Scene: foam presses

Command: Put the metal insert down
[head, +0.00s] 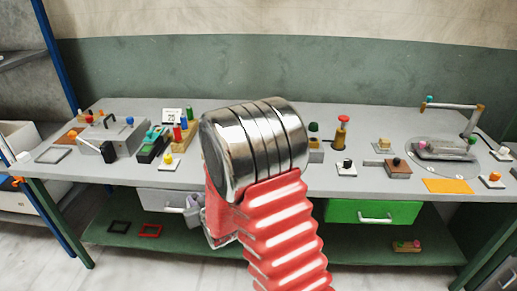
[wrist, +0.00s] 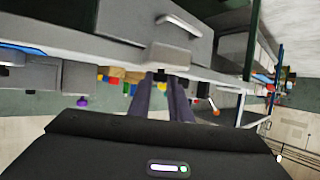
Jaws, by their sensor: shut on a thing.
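In the head view only a pale part of my gripper (head: 193,208) shows past my arm, in front of the grey drawer below the tabletop. The insert cannot be made out there. My arm's metal joint and red bellows cover the middle of that view.
A grey drawer (head: 160,202) and green drawer (head: 372,212) hang below. An orange mat (head: 447,186) lies bare at right.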

